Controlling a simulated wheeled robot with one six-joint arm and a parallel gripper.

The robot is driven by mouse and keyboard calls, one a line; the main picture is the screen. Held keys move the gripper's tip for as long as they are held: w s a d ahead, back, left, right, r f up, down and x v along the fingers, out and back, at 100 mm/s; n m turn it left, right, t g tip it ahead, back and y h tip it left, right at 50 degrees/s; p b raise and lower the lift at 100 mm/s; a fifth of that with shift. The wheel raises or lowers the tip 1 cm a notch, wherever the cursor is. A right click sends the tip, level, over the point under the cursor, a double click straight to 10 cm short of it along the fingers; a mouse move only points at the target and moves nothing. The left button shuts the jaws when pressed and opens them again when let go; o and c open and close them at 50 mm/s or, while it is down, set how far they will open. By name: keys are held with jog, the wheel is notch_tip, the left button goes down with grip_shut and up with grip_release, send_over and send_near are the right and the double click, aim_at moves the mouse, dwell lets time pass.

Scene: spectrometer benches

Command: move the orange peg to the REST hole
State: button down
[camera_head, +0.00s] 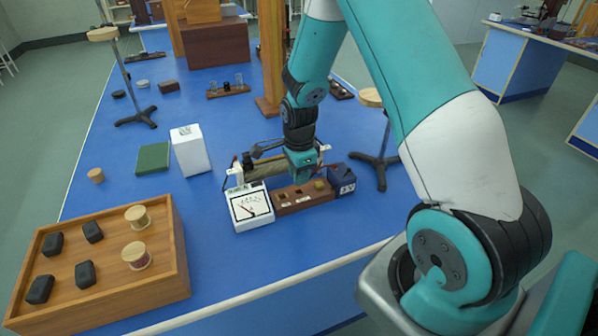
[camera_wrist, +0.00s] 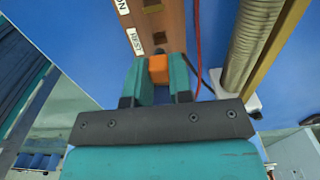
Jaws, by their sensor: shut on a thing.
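The orange peg (camera_wrist: 158,70) is between the two teal fingers of my gripper (camera_wrist: 159,80) in the wrist view. My gripper is shut on it. The brown wooden block (camera_wrist: 172,22) lies just beyond the peg, with a white REST label (camera_wrist: 134,41) and dark square holes. A dark spot shows right at the peg's far edge; I cannot tell whether the peg is over a hole or in one. In the head view my gripper (camera_head: 302,172) is low over the back of the block (camera_head: 290,203), and I cannot make out the peg there.
A white meter (camera_head: 249,208) stands left of the block, and a dark blue box (camera_head: 342,181) stands at its right end. A coil (camera_wrist: 250,45) and a red wire (camera_wrist: 197,45) run close by. A wooden tray (camera_head: 177,240) stands at the front left.

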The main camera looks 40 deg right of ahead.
jog(key=shift+f+b, duration=1.15)
jog(key=shift+f, duration=0.65)
jog(key=c, duration=0.9)
grip_release()
jog(key=shift+c, duration=0.2)
notch_tip(320, 180, up, 17)
jog(key=shift+r, duration=0.2)
